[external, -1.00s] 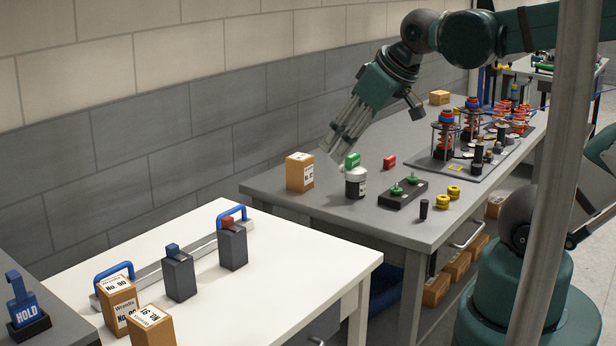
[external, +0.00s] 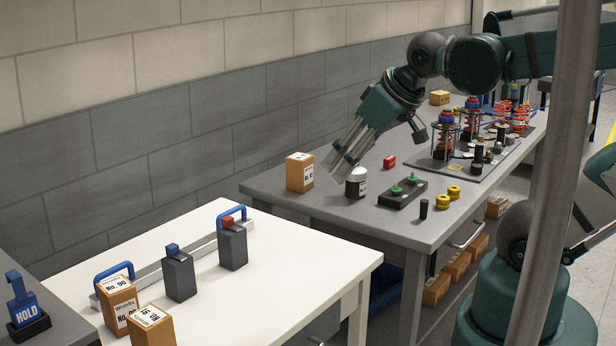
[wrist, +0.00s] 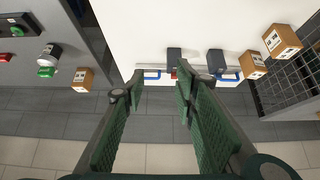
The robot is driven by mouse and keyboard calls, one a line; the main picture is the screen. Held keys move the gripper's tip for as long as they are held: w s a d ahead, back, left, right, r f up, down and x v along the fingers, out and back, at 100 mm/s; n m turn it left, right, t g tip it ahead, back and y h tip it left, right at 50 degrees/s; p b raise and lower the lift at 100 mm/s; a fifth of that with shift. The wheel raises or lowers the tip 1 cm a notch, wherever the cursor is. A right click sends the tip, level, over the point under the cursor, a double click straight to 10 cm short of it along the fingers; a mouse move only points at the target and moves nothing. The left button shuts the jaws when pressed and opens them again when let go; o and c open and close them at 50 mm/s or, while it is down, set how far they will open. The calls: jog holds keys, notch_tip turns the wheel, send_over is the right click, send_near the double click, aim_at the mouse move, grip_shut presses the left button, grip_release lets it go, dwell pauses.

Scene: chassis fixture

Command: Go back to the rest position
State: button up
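My gripper (external: 345,167) is open and empty. In the external view it hangs tilted above the grey bench, and its fingertips overlap the white-topped jar (external: 356,182) in the picture. In the wrist view my gripper (wrist: 158,78) shows two spread green-padded fingers with nothing between them. The jar (wrist: 52,52) stands on the grey bench there, beside a green block (wrist: 46,72). That block is hidden in the external view now. No marker for the rest position shows.
The grey bench (external: 330,207) also holds a cardboard box (external: 300,172), a black box with green buttons (external: 402,191), yellow rings and a spring fixture. The white table (external: 280,285) holds a rail with blue handles, two dark blocks and cardboard boxes. A post crosses the right side.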

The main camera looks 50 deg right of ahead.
jog(key=shift+f+b, duration=0.95)
jog(key=shift+f, duration=0.4)
